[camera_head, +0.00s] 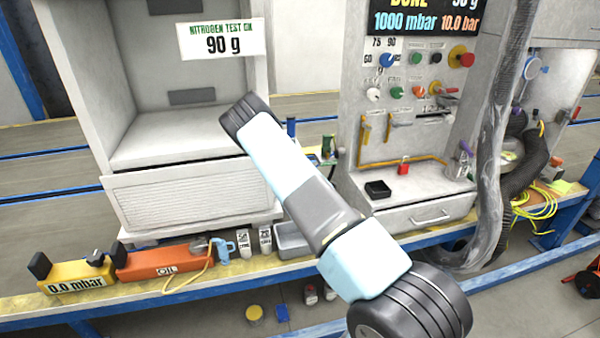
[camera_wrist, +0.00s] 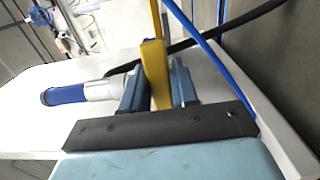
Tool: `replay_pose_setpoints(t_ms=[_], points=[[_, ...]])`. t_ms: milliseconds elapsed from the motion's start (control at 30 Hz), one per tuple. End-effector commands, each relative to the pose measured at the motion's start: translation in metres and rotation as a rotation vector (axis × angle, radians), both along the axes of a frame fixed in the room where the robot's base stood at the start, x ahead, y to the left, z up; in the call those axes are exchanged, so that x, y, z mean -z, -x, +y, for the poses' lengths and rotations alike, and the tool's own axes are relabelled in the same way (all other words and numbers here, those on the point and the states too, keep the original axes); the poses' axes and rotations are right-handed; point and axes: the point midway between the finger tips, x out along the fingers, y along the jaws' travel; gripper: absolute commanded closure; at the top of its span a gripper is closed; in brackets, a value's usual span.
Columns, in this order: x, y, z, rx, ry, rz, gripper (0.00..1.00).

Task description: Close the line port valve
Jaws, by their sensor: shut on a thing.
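In the wrist view my gripper (camera_wrist: 160,85) is shut on a yellow bar (camera_wrist: 153,62), which stands upright between its two blue-grey fingers. The bar looks like a valve lever; its lower end is hidden by the gripper. I cannot tell from the frames if this is the line port valve, nor which way the valve is turned. In the head view my arm crosses the middle and my gripper is not visible.
In the wrist view a blue-ended metal cylinder (camera_wrist: 65,95) lies left of the fingers; a blue hose (camera_wrist: 208,52) and a black hose (camera_wrist: 230,27) pass close on the right. In the head view a thick grey hose (camera_head: 490,150) hangs beside the panel, and a white cabinet (camera_head: 190,195) stands left.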

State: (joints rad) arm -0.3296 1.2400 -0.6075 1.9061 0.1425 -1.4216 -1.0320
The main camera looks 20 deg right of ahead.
Motion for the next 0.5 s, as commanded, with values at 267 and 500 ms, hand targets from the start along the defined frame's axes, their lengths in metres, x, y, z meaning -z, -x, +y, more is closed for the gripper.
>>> replay_pose_setpoints(t_ms=[267,500], points=[[0.006,0.0028,-0.0002,0.002,0.0,0.013,0.71],[0.0034,0.0014,-0.0011,0.002,-0.001,0.007,0.51]])
